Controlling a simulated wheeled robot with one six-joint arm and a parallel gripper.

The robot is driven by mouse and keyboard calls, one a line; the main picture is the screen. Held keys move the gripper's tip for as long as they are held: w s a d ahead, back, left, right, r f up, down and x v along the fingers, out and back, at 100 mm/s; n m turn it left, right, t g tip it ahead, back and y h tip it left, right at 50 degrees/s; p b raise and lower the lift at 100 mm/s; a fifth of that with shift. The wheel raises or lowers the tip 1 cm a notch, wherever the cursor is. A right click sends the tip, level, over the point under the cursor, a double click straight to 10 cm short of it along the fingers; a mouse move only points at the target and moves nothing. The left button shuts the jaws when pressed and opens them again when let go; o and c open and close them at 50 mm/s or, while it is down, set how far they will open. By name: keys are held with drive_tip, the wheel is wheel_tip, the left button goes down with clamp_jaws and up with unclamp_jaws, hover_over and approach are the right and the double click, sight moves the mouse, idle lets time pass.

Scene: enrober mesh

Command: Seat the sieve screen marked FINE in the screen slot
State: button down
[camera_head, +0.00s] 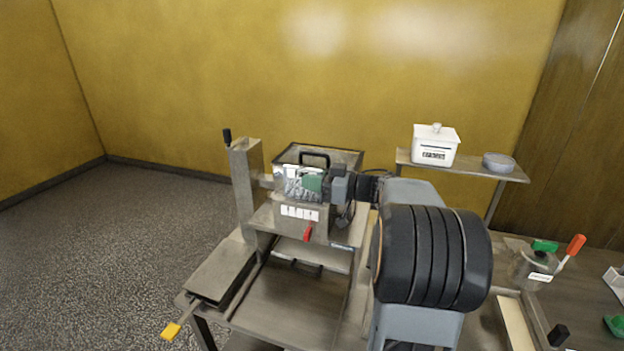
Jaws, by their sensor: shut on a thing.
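My gripper (335,186) points left at the front of the steel enrober box (345,156). It is shut on a small piece with a green part (312,182), which looks like the sieve screen's end. A bright, patterned grey-white area (293,183) lies just left of the green part; I cannot tell if it is mesh or part of the machine. No FINE mark is readable. My gripper and wrist hide part of the box front. I cannot make out the screen slot clearly.
A black handle (314,154) stands on the box. A white label strip (300,213) and red lever (308,232) are below. A steel post (245,190) rises at left. A yellow-tipped handle (171,331) juts out front. A white lidded container (435,146) sits on the right shelf.

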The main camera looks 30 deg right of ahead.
sight(312, 169)
drive_tip(key=shift+f+b, duration=0.75)
drive_tip(key=shift+f, duration=0.85)
drive_tip(key=shift+r, duration=0.15)
drive_tip(key=shift+r+p, duration=3.15)
drive_tip(key=shift+p, duration=0.15)
drive_tip(key=shift+p, duration=0.7)
drive_tip(key=shift+f+b, duration=1.45)
drive_tip(key=shift+f, duration=1.1)
